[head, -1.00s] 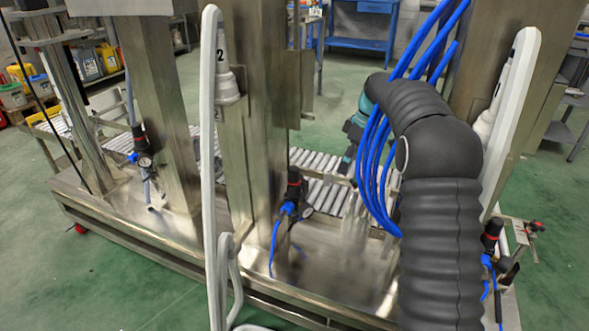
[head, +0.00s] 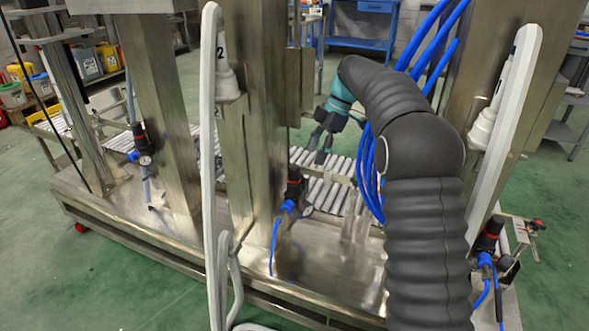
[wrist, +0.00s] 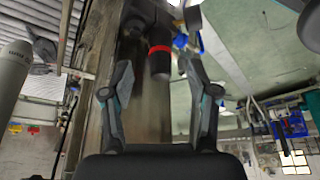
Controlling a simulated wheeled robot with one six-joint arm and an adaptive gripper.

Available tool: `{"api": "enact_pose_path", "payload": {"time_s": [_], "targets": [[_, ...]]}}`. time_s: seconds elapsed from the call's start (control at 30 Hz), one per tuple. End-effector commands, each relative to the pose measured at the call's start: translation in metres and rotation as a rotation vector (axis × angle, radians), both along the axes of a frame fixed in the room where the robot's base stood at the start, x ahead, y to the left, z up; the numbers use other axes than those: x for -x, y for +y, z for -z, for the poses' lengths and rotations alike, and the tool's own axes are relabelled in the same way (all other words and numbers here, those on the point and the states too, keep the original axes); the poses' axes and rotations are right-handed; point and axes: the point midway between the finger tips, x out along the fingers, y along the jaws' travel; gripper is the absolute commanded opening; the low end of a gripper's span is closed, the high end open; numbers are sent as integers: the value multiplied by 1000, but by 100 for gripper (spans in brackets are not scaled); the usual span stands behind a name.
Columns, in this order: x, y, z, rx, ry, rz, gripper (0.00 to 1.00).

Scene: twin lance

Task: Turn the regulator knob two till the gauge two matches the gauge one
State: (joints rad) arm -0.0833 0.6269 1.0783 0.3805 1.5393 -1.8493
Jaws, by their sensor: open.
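A regulator knob (head: 293,178), black with a red band, stands on the middle column, the one beside the lance marked 2. Its small round gauge (head: 307,210) sits low on its right; the needle is too small to read. Another regulator (head: 490,233) stands at the right, by the other lance; its gauge face is not legible. My gripper (head: 321,146) is open and empty, above and right of the middle knob in the head view. In the wrist view a black knob with a red band (wrist: 160,62) shows between my open fingers (wrist: 155,70), apparently untouched.
A third regulator (head: 138,133) with a gauge (head: 145,160) is on the left column. Steel columns (head: 255,110), a white lance tube (head: 208,150) and blue hoses (head: 425,50) crowd the space. A roller conveyor (head: 330,195) lies behind.

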Motion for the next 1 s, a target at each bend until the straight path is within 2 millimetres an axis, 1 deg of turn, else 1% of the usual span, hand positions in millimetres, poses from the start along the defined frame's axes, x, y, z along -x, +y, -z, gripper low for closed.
{"api": "enact_pose_path", "payload": {"time_s": [0.03,0.23,0.3,0.4,0.57,0.7,0.97,1.0], "targets": [[4,10,0,0,0,-2,60],[16,45,0,-1,0,-3,60],[17,48,14,0,4,1,60],[19,53,27,0,2,0,60],[20,59,41,0,1,1,60],[21,60,46,0,0,1,60],[21,61,46,0,0,1,60],[21,61,46,0,0,1,50]]}}
